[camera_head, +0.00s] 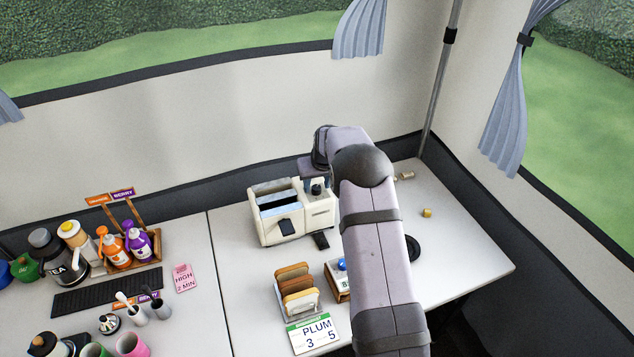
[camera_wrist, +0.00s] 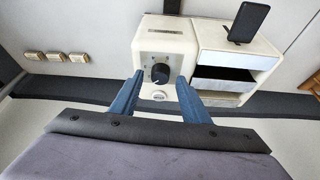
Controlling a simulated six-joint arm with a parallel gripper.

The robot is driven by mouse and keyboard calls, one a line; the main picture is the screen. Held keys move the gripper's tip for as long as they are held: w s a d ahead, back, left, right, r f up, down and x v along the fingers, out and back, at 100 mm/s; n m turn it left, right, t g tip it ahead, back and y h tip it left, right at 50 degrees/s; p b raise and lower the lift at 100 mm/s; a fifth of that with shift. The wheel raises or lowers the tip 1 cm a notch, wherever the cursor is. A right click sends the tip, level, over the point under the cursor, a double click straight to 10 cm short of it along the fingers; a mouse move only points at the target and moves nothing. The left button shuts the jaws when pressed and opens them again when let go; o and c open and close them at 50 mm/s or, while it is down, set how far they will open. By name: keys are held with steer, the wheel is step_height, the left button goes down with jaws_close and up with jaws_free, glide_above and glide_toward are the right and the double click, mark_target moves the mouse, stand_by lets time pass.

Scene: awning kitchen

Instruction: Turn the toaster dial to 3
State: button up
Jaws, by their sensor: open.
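A pale round button (camera_wrist: 158,95) sits beside the dial. My gripper (camera_wrist: 159,80) is open, its two blue fingers on either side of the dial. I cannot tell whether they touch it. In the head view my gripper (camera_head: 318,182) is partly hidden by my arm.
A toast rack (camera_head: 297,290) and a card reading "PLUM 3 5" (camera_head: 313,335) stand in front of the toaster. A small yellow piece (camera_head: 427,212) lies at right. A caddy with bottles (camera_head: 125,250) and a pink card (camera_head: 185,278) are at left.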

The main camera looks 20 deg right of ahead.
steer(key=shift+w+f, duration=0.2)
steer(key=shift+f, duration=0.25)
steer(key=c, duration=1)
steer(key=shift+m, duration=0.3)
steer(key=m+b, duration=0.1)
steer(key=m+h+b, duration=0.1)
steer(key=m, duration=0.1)
steer(key=m+h+b, duration=0.1)
steer(key=shift+a+f+b, duration=0.2)
steer(key=shift+f+b, duration=0.05)
steer(key=shift+b, duration=0.15)
steer(key=m+g+b, duration=0.1)
steer(key=m, duration=0.1)
steer(key=m+h+b, duration=0.1)
steer(key=m, duration=0.2)
steer(key=shift+w+a+r+g, duration=0.1)
steer(key=shift+r+g, duration=0.1)
steer(key=shift+g, duration=0.2)
